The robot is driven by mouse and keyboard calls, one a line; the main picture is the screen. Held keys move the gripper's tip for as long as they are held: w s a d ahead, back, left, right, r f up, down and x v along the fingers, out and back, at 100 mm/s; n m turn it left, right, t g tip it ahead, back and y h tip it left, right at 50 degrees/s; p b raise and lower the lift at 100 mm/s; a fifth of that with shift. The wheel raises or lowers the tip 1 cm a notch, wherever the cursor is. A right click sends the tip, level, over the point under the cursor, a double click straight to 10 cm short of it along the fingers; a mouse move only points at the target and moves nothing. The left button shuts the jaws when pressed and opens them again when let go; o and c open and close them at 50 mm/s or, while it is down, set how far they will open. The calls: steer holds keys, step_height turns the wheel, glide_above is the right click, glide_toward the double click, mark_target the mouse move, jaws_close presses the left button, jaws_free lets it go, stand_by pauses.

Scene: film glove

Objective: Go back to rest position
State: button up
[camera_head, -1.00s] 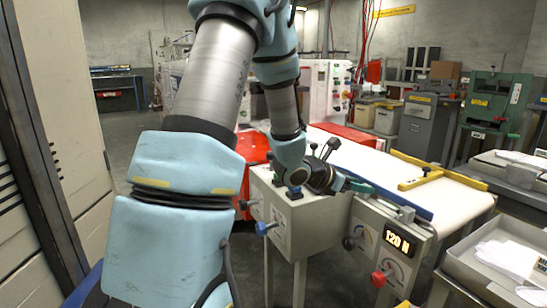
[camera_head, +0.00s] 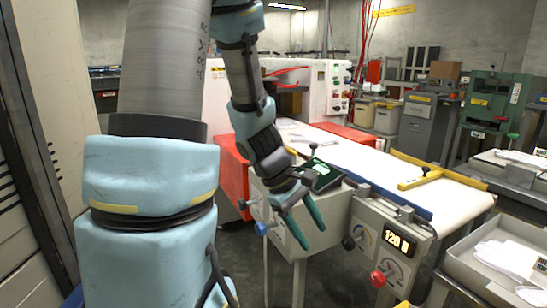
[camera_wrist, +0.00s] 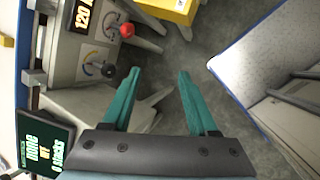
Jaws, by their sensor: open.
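My gripper (camera_head: 304,238) has two teal fingers and hangs pointing down in front of the control box of the conveyor machine. Its fingers are apart with nothing between them. In the wrist view my gripper (camera_wrist: 160,95) is also open and empty, with the floor beyond its fingertips. The arm reaches down from the upper middle of the head view.
The control box (camera_head: 385,240) has a red knob, black knobs and a lit display. The white conveyor belt (camera_head: 400,185) runs behind it. A grey tray (camera_head: 480,270) with white gloves stands at the right. Grey floor lies open below the gripper.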

steer(key=a+r+m+t+y, duration=0.15)
steer(key=a+m+y, duration=0.35)
steer(key=a+m, duration=0.65)
steer(key=a+r+n+p, duration=0.2)
steer(key=a+r+p, duration=0.1)
steer(key=r+p, duration=0.9)
steer(key=shift+r+t+y+p, duration=0.3)
steer(key=shift+r+t+p, duration=0.05)
steer(key=shift+p, duration=0.15)
